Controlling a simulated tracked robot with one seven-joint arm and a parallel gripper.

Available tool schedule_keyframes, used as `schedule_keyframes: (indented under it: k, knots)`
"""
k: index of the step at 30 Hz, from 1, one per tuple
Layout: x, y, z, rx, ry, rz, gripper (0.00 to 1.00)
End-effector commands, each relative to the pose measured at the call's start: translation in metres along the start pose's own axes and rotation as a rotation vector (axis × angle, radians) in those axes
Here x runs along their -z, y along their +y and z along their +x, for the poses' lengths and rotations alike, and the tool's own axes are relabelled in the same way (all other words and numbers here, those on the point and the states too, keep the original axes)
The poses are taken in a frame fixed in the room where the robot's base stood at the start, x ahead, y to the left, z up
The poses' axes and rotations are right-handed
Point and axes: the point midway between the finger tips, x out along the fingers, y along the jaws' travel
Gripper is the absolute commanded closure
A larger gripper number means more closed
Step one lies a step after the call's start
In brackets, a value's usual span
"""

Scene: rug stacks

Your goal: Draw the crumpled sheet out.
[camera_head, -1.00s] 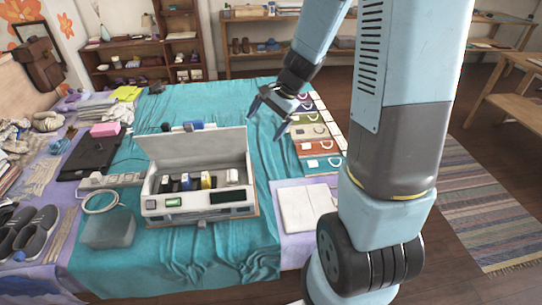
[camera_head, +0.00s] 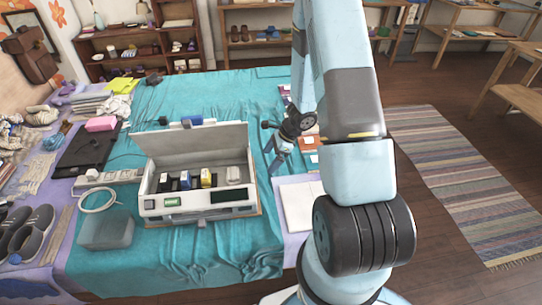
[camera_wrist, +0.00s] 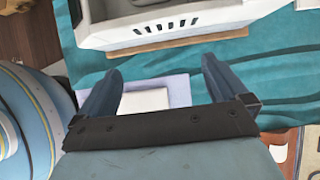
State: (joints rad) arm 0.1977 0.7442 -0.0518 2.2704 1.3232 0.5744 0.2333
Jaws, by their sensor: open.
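A white printer (camera_head: 160,206) stands on the teal cloth with its lid (camera_head: 190,145) raised. Inside it is a row of dark and yellow cartridges (camera_head: 205,179). A small pale piece (camera_head: 233,175) lies at the right end of the opening; I cannot tell whether it is the crumpled sheet, and I see no other crumpled sheet. My gripper (camera_head: 270,158) is open and empty, to the right of the printer. In the wrist view the gripper (camera_wrist: 162,72) has its fingers spread, with the printer's edge (camera_wrist: 165,33) beyond them.
A flat white pad (camera_head: 299,206) lies on lilac cloth right of the printer. A grey box (camera_head: 106,232) and a coiled white cable (camera_head: 97,200) are at the printer's left. The teal cloth (camera_head: 240,245) is clear in front. Coloured folders lie behind my arm.

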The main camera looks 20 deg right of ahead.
Motion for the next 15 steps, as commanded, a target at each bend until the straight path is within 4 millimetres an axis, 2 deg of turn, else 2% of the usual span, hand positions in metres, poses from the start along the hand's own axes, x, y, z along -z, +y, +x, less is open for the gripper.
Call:
schedule_keyframes:
  k: [5, 15]
  knots:
    - [-0.012, -0.001, 0.007, 0.002, 0.0, 0.004, 0.0]
    - [-0.058, -0.002, 0.033, 0.004, -0.001, 0.006, 0.0]
